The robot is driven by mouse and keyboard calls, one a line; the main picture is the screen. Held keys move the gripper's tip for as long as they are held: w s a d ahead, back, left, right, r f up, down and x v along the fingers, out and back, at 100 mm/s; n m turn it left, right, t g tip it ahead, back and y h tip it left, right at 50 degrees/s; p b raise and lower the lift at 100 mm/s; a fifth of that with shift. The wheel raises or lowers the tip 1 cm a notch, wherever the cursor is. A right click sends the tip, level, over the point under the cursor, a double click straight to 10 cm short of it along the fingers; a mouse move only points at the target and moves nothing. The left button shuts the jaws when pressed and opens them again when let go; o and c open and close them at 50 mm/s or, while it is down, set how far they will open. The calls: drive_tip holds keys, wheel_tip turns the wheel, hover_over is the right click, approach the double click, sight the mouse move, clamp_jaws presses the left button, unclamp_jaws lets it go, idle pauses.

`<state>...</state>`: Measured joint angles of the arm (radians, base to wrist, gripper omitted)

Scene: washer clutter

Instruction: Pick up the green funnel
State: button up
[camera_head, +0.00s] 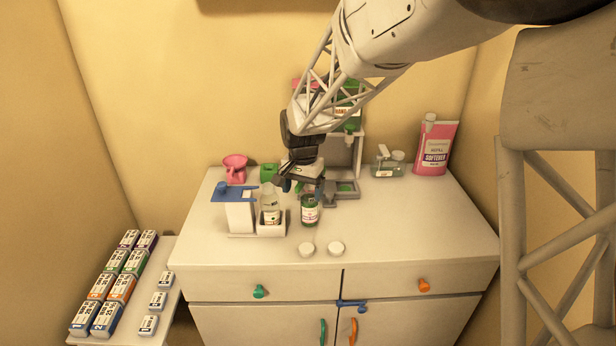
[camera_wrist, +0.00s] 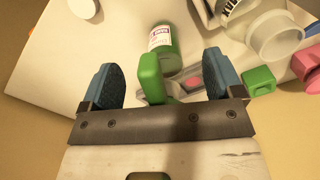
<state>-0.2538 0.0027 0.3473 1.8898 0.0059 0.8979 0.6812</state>
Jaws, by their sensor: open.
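I cannot make out the green funnel for certain. A green, spout-like piece (camera_head: 351,124) on the grey stand behind my arm may be it. In the wrist view a tall green piece (camera_wrist: 152,78) shows between the fingers, its full shape cut off by the gripper; I cannot tell whether it is the same thing. My gripper (camera_head: 303,184) is open, fingers pointing down over the middle of the cabinet top, just above and behind a green bottle (camera_head: 309,210). Its two blue fingertips (camera_wrist: 163,85) stand apart on either side of the green piece, with no clear contact.
A pink funnel (camera_head: 235,167) and a small green block (camera_head: 269,172) stand at the back left. A clear bottle (camera_head: 270,208) in a white holder is left of the green bottle. A pink softener container (camera_head: 436,147) stands back right; the right front is clear.

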idle(0.5)
clamp_jaws()
idle(0.3)
